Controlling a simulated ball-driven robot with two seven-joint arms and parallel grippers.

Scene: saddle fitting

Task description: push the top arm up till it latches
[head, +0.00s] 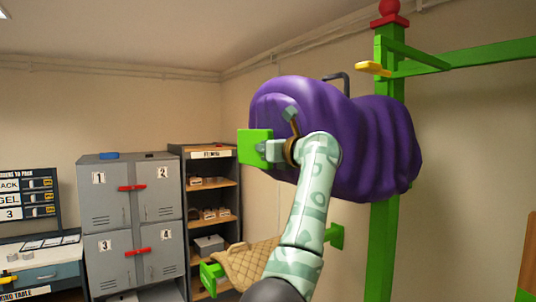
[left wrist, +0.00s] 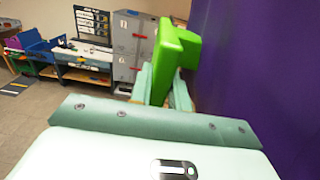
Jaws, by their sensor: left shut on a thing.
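A green post (head: 384,240) with a red ball on top stands at the right. A purple-covered bulky load (head: 375,140) hangs in front of it. A green end block (head: 254,147) sticks out at the load's left end; the bar behind it is hidden by the purple cover, so I cannot tell how it joins the post. My left gripper (head: 272,151) is shut on this block, which also shows between the fingers in the left wrist view (left wrist: 172,62). A yellow piece (head: 374,68) sits near the post's top, above the load. My right gripper is not in view.
A lower green end piece (head: 211,276) and a tan quilted pad (head: 248,265) are below the load. A green bar (head: 480,54) runs right from the post's top. Grey lockers (head: 108,192) and a shelf unit (head: 199,222) stand behind, left.

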